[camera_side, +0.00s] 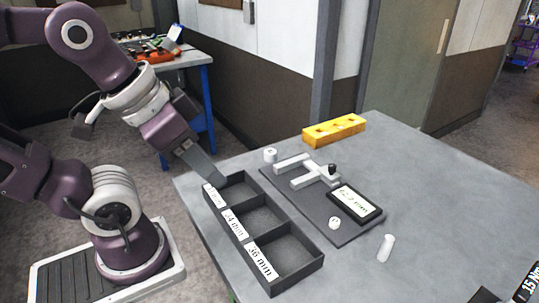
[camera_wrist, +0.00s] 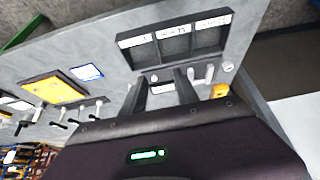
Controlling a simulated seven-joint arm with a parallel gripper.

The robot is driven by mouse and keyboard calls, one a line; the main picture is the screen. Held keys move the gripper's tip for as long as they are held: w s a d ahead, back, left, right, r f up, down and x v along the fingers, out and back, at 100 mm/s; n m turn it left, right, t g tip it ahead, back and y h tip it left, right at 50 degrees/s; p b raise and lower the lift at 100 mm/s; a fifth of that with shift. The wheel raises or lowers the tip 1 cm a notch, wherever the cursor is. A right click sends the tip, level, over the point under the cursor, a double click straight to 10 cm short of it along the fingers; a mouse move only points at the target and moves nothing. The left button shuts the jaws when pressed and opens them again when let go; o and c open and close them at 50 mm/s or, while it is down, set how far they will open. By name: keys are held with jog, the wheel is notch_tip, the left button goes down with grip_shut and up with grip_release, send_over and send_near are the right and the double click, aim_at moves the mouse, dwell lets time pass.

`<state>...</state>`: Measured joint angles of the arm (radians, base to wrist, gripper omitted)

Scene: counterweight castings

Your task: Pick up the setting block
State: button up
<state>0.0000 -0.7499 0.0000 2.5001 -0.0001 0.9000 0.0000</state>
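No label in view names the setting block; the yellow block (camera_side: 334,130) with recesses in its top may be it. It lies at the table's far edge in the side view, and a yellow piece (camera_wrist: 220,91) shows at the right in the wrist view, partly hidden. My gripper (camera_side: 208,170) is above the far-left end of the three-part tray (camera_side: 310,269), well left of the yellow block. In the wrist view my gripper's fingers (camera_wrist: 163,82) stand apart with nothing held between them.
A dark mat (camera_side: 346,237) carries a white gauge frame (camera_side: 309,175), a framed display (camera_side: 356,204) and a short white cylinder (camera_side: 334,223).

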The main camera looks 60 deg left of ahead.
jog(key=shift+o, duration=0.6)
jog(key=w+a+n+g+h, duration=0.1)
jog(key=w+n+g+h, duration=0.15)
jog(key=w+n, duration=0.45)
jog(key=n+t+h, duration=0.3)
jog(key=n+h, duration=0.4)
jog(key=n, duration=0.8)
send_over(265, 151)
jog(key=s+d, duration=0.3)
jog(key=d, duration=0.2)
notch_tip(265, 151, down, 12)
jog(key=a+f+n+t, duration=0.1)
jog(key=a+f, duration=0.1)
jog(key=a, duration=0.1)
jog(key=s+a+f+n+t, duration=0.1)
jog(key=a+f+n, duration=0.1)
jog(key=a+f, duration=0.1)
jog(key=a+f+n+t, duration=0.1)
jog(key=a+f, duration=0.2)
jog(key=shift+s+a+n, duration=0.1)
jog(key=shift+s+n, duration=0.05)
jog(key=shift+n, duration=0.25)
jog(key=shift+f+t, duration=0.25)
jog(key=shift+f, duration=0.05)
jog(key=x, duration=0.6)
jog(key=shift+w+f, duration=0.1)
jog(key=shift+w, duration=0.25)
grip_shut()
